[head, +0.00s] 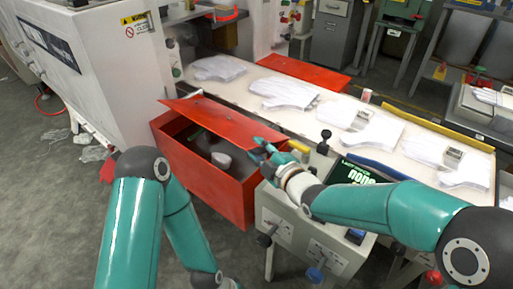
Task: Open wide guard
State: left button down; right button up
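The red guard lid (225,118) sits tilted on a red box (235,198) at the middle of the head view. A gap under its front edge shows a dark inside with a pale rounded part (221,160). My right gripper (262,150) is at the right end of the lid's front edge, at or very close to it. I cannot tell whether it touches the lid, and its fingers are too small to judge. My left arm bends down at the lower left, and its gripper is out of the frame.
A pale table (390,107) behind the box carries several flat white glove-like sheets (285,92). A control box with a dark green-lettered display (358,172) stands right of the red box, below my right arm. A white machine (95,60) stands at left, with grey floor before it.

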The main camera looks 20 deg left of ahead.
grip_shut()
dwell(0.3)
